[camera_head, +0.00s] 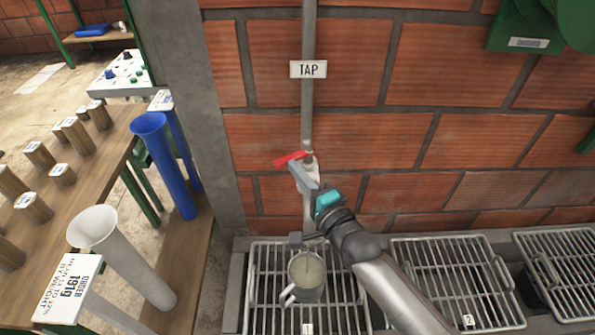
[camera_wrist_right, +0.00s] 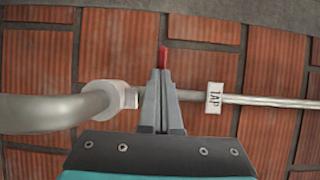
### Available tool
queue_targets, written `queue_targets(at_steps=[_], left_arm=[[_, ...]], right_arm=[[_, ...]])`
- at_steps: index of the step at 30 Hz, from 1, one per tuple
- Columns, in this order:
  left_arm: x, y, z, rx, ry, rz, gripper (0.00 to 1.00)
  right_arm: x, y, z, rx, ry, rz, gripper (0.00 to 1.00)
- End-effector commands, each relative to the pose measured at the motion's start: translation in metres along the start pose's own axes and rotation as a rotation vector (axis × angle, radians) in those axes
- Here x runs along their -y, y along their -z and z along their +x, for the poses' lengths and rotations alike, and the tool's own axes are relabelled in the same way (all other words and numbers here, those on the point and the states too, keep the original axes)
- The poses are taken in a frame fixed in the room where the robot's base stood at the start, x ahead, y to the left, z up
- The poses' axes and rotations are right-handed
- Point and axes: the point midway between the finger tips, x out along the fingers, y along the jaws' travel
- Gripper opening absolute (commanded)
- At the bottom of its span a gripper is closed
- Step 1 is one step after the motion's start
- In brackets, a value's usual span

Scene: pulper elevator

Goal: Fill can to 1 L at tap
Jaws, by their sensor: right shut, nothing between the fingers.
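The tap's red lever (camera_head: 291,158) points sideways to the left of the vertical wall pipe (camera_head: 307,110), under the TAP sign (camera_head: 308,69). My right gripper (camera_head: 300,170) is shut and empty, its fingertips close to the lever. In the right wrist view, the lever (camera_wrist_right: 163,56) shows just beyond the closed fingertips (camera_wrist_right: 162,72); I cannot tell if they touch. The grey can (camera_head: 304,292) stands upright on the left grate below the tap, its handle to the left. Its inside looks pale, with a thin streak in it; I cannot read its level. My left gripper is out of view.
Metal grates (camera_head: 440,272) run along the brick wall to the right. On the left, a wooden bench (camera_head: 85,150) holds several wooden blocks. Blue (camera_head: 172,170) and white (camera_head: 125,255) funnel-topped tubes and a numbered card (camera_head: 66,290) stand nearer the tap.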

Motion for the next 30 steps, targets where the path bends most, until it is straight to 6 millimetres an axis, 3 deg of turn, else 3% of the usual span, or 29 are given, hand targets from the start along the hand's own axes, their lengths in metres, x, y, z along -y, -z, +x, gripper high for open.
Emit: queue_targets(at_steps=[30], left_arm=[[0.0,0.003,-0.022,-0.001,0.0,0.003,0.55]], right_arm=[[0.002,-0.002,0.0,-0.127,-0.001,0.005,0.0]])
